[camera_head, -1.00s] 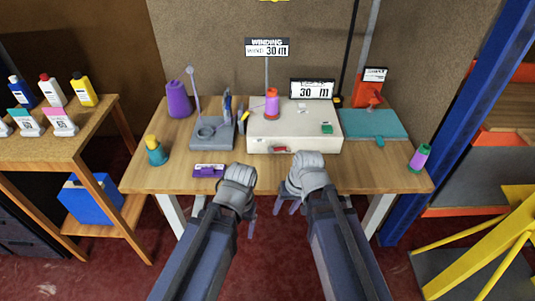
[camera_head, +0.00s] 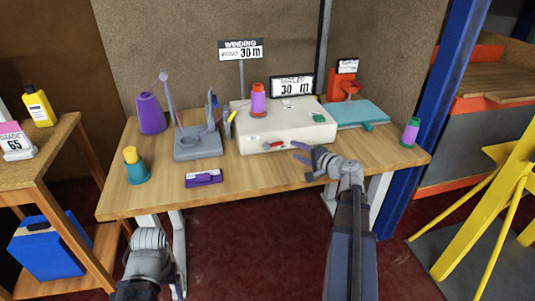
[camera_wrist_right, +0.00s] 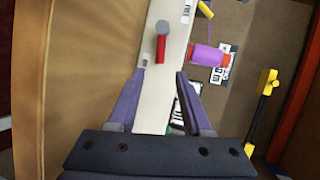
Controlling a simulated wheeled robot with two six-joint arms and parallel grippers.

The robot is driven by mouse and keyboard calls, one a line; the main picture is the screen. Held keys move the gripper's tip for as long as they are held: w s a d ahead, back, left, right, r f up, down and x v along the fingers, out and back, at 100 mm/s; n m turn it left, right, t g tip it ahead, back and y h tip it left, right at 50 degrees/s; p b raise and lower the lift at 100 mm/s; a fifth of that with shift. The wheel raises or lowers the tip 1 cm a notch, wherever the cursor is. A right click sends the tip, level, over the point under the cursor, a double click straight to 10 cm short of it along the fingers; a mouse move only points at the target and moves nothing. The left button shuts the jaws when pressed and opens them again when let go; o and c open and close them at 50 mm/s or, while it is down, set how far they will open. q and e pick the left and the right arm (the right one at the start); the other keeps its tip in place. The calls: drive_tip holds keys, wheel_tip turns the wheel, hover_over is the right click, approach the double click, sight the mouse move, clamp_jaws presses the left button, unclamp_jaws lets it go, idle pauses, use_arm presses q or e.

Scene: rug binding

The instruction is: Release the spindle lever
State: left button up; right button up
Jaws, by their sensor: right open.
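The winding machine (camera_head: 300,130) is a cream box on the wooden table. A short red lever (camera_head: 272,145) with a grey end sits on its front face; it also shows ahead of the fingers in the right wrist view (camera_wrist_right: 161,48). A purple spool with orange ends (camera_head: 258,100) stands on top of the machine and shows in the right wrist view (camera_wrist_right: 207,56). My right gripper (camera_head: 302,154) is open and empty, just right of the lever and apart from it. My left arm is low at the left, and its fingers cannot be made out.
A grey stand (camera_head: 198,143) with upright posts is left of the machine. A purple cone (camera_head: 151,114), a teal and yellow cone (camera_head: 135,168) and a purple label holder (camera_head: 204,178) are on the left. A teal plate (camera_head: 358,114) is on the right. The front tabletop is mostly clear.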

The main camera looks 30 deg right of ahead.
sight(281, 144)
drive_tip(key=shift+b+x, duration=0.9)
drive_tip(key=shift+x, duration=3)
drive_tip(key=shift+d, duration=0.1)
clamp_jaws()
